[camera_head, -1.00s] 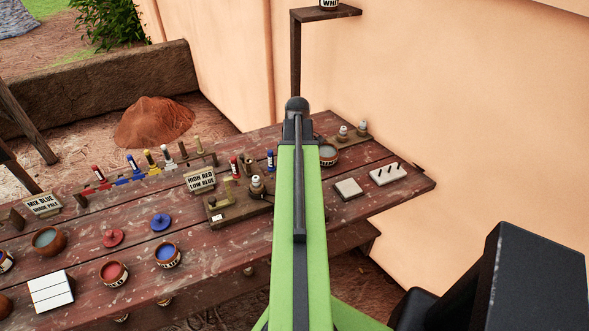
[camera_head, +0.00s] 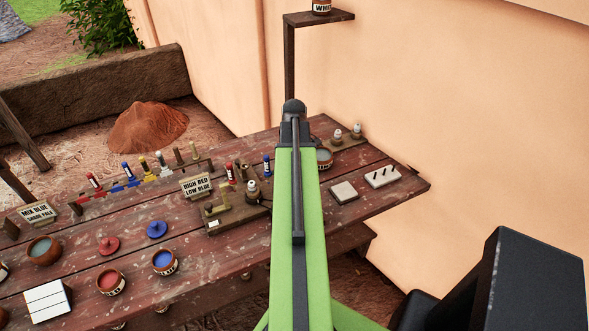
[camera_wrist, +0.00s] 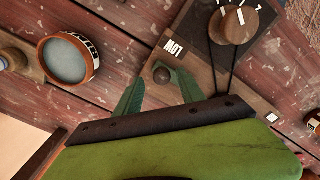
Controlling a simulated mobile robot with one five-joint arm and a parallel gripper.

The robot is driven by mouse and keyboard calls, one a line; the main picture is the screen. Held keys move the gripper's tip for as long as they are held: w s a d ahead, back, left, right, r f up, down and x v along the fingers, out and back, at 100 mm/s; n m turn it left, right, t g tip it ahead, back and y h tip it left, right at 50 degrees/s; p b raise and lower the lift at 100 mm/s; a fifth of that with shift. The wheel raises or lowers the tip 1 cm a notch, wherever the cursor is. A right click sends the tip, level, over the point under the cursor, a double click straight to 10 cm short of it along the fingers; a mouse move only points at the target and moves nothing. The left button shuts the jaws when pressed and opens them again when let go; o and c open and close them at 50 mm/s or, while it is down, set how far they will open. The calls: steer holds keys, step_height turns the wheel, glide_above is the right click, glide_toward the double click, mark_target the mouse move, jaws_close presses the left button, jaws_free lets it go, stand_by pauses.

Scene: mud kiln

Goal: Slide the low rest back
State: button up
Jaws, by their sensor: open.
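In the wrist view, the low rest seems to be the small dark round knob (camera_wrist: 161,74) on a wooden board beside the upside-down "LOW" label (camera_wrist: 173,47). My gripper (camera_wrist: 162,70) is open, with one green finger on each side of the knob in the picture. I cannot tell whether either finger touches it. The wooden board (camera_wrist: 206,78) also carries a round dial (camera_wrist: 234,25) with dark cords or rods running from it. In the head view, part of the wooden device (camera_head: 222,221) shows left of my arm, which hides my gripper and the rest.
A round bowl (camera_wrist: 68,60) stands left of my gripper. In the head view, a sign (camera_head: 197,186) reading "HIGH RED LOW BLUE" stands behind the device. A pale square tile (camera_head: 344,192) and a block with dark pegs (camera_head: 383,176) lie to the right. The wall (camera_head: 470,110) is beyond.

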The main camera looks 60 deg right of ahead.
step_height(320, 180, up, 16)
steer(key=p, duration=1.5)
steer(key=shift+r+p, duration=0.25)
steer(key=shift+p, duration=0.1)
steer(key=w+a+m, duration=0.1)
steer(key=w+a, duration=0.9)
steer(key=a, duration=0.6)
steer(key=w+a, duration=1.1)
steer(key=a, duration=0.4)
steer(key=w+a+m, duration=0.1)
steer(key=w+a, duration=0.1)
steer(key=a, duration=1.6)
steer(key=s+a+f+b, duration=0.1)
steer(key=s+f+b, duration=0.2)
steer(key=f+b, duration=0.6)
steer(key=shift+a+m, duration=0.15)
steer(key=shift+m, duration=0.15)
